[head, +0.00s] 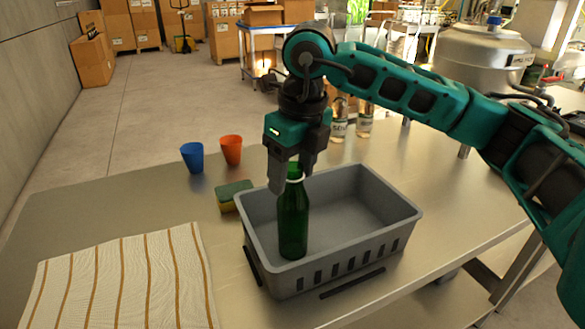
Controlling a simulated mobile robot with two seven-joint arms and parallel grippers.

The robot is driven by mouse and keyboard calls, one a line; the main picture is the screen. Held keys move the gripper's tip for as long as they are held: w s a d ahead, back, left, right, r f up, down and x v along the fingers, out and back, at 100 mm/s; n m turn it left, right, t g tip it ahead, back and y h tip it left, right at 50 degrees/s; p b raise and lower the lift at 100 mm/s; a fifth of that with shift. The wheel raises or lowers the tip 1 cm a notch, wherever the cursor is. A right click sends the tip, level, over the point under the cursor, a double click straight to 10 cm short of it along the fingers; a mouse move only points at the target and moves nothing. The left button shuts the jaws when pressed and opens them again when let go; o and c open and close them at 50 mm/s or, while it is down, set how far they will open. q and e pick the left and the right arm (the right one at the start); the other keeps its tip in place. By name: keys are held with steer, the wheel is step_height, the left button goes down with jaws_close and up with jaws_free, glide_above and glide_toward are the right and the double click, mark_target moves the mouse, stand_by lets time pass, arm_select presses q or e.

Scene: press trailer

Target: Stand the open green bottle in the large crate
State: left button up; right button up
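The green bottle (293,222) is upright inside the large grey crate (333,269), near the crate's left end. Its neck has a white ring, and its top is partly hidden by my gripper. My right gripper (293,180) comes down from above with its fingers on both sides of the neck. No clear gap shows between fingers and neck, so it looks shut on the bottle. The bottle's base is low in the crate; whether it rests on the floor is hard to tell. My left gripper is not in view.
A sponge (234,195) lies against the crate's left side. A blue cup (193,157) and an orange cup (231,149) stand behind it. A striped cloth (122,279) lies at front left. Clear bottles (364,120) stand behind the crate. The crate's right part is empty.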

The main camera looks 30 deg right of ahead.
steer(key=shift+r, duration=0.1)
steer(key=shift+r, duration=0.25)
step_height(320, 180, up, 11)
steer(key=s, duration=0.1)
steer(key=shift+s+d+r+p, duration=0.2)
steer(key=shift+s+d+p, duration=0.15)
steer(key=shift+p, duration=0.05)
stand_by(0.3)
